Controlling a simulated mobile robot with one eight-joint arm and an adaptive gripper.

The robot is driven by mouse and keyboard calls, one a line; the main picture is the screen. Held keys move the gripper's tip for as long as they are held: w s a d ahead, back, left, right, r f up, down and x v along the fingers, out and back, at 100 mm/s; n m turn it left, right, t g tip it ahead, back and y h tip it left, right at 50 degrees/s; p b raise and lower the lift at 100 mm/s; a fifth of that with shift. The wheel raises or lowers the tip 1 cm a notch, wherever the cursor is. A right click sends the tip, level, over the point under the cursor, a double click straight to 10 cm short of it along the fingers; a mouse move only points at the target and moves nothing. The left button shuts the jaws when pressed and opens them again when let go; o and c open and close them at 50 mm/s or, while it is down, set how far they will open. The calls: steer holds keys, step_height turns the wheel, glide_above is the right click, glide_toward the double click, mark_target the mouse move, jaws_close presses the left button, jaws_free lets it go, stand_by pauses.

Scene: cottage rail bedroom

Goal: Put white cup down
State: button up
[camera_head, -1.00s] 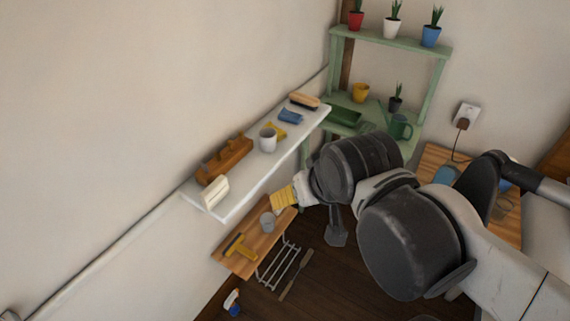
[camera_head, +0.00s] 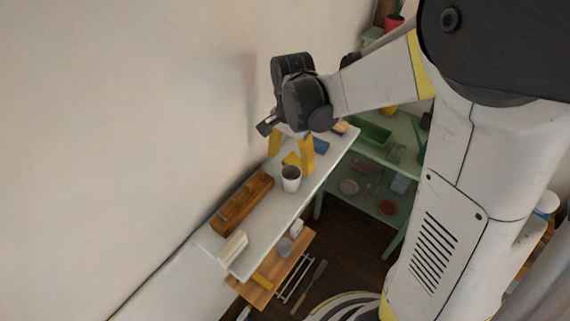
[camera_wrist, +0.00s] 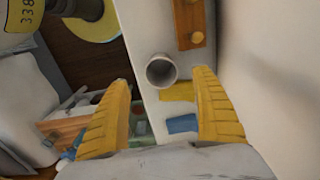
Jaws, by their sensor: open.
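The white cup (camera_head: 291,178) stands upright on the white wall shelf (camera_head: 262,238), beside a long wooden block and a yellow cloth. In the wrist view the cup (camera_wrist: 161,71) shows its open, grey-looking inside, between and just past my fingertips. My gripper (camera_head: 290,163) is above the shelf with its yellow fingers spread, pointing down toward the cup. In the wrist view my gripper (camera_wrist: 162,80) is open with nothing between the fingers. I cannot tell the exact gap to the cup.
The wooden block (camera_head: 240,203) and a cream block (camera_head: 233,247) lie along the shelf. The yellow cloth (camera_head: 291,159) and a blue cloth (camera_head: 321,146) lie behind the cup. A lower wooden shelf (camera_head: 262,289) holds a grey cup (camera_head: 285,247). The wall is close on the left.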

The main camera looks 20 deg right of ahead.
mark_target(291, 174)
step_height(291, 174, down, 3)
steer(key=shift+r+b, duration=0.2)
steer(key=shift+b, duration=0.1)
steer(key=f+b, duration=0.2)
steer(key=f, duration=0.3)
steer(key=shift+w+d+f+b, duration=0.2)
steer(key=shift+w+b, duration=0.05)
steer(key=shift+b, duration=0.15)
steer(key=shift+r, duration=0.1)
steer(key=c, duration=1.4)
steer(key=shift+r+p, duration=0.4)
steer(key=shift+r, duration=0.05)
steer(key=shift+c, duration=0.2)
steer(key=r, duration=0.1)
steer(key=r+p, duration=0.2)
steer(key=r, duration=0.1)
steer(key=shift+s+d, duration=0.2)
steer(key=shift+d, duration=0.05)
steer(key=s+d+r+p, duration=0.3)
steer(key=s+d+r, duration=0.3)
steer(key=d, duration=0.3)
